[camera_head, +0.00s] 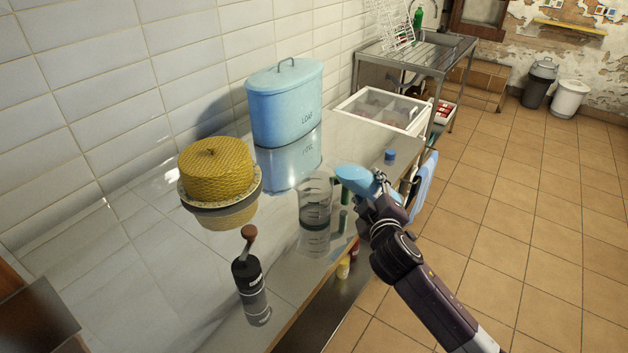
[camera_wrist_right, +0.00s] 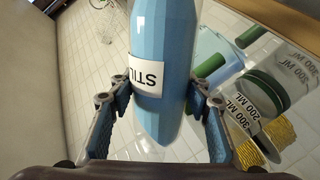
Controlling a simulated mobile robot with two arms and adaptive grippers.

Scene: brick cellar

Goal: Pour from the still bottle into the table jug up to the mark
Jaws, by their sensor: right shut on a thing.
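The blue still bottle (camera_head: 352,178) is held tilted, close to lying flat, at the right side of the jug's rim. In the right wrist view the bottle (camera_wrist_right: 165,40) bears a white label, partly readable as "STIL". My right gripper (camera_head: 380,203) is shut on it, with a finger on each side in the right wrist view (camera_wrist_right: 160,115). The clear table jug (camera_head: 317,188) stands upright on the counter, with a dark green band low down that looks like liquid. The jug's marks (camera_wrist_right: 258,105) show 200 and 300 ML. I see no clear stream. My left gripper is not in view.
A grinder (camera_head: 250,280) stands in front of the jug, and a yellow domed cover (camera_head: 215,172) to its left. A blue loaf tin (camera_head: 285,105) stands behind. A green object (camera_head: 345,190) and a blue cap (camera_head: 390,155) are close by. The counter's front edge is near.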

